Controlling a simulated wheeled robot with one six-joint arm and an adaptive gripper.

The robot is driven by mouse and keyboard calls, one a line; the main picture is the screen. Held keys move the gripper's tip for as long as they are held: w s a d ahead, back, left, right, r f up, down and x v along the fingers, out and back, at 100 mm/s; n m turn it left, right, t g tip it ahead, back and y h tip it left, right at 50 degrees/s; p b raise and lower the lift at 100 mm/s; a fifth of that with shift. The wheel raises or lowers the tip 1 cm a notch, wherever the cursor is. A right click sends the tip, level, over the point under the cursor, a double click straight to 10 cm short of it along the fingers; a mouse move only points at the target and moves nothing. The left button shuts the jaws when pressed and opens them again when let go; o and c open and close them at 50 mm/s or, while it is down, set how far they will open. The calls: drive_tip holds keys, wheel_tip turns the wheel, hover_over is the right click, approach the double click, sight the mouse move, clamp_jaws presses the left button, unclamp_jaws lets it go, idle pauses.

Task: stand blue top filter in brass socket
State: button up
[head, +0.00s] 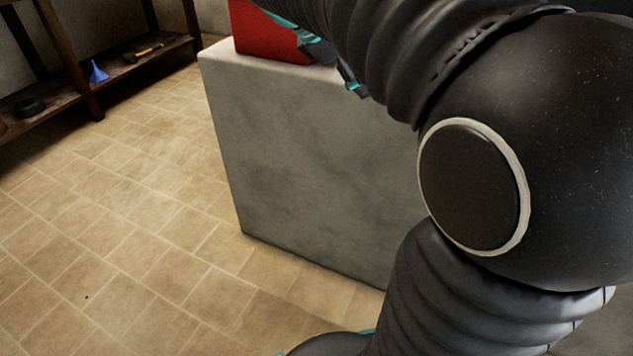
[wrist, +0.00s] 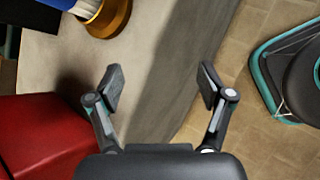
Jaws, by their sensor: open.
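A brass socket (wrist: 112,20), a round ring-like cup, sits on the grey block near the top edge of the wrist view. The blue top filter (wrist: 86,7) shows white pleats and a bit of blue, and its lower end appears to be inside the socket. Its upper part is cut off by the frame, so I cannot tell how upright it is. My gripper (wrist: 160,85) is open and empty, below and right of the socket in the wrist view, apart from both. In the head view my arm hides the socket and filter.
The grey block (head: 310,150) has a red box (head: 265,35) on it, left of my gripper in the wrist view (wrist: 40,135). A dark object (wrist: 33,15) lies beyond the filter. A wooden shelf (head: 150,62) holds a blue funnel (head: 98,72). The tiled floor at left is clear.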

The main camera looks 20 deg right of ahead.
drive_tip(key=s+a+f+m+t+y, duration=0.5)
drive_tip(key=s+a+f+m+y, duration=0.3)
drive_tip(key=s+a+f+m, duration=0.3)
drive_tip(key=s+a+f, duration=0.4)
drive_tip(key=s+f, duration=0.1)
drive_tip(key=shift+a+m+y, duration=0.3)
drive_tip(key=shift+y, duration=0.1)
drive_tip(key=shift+r, duration=0.1)
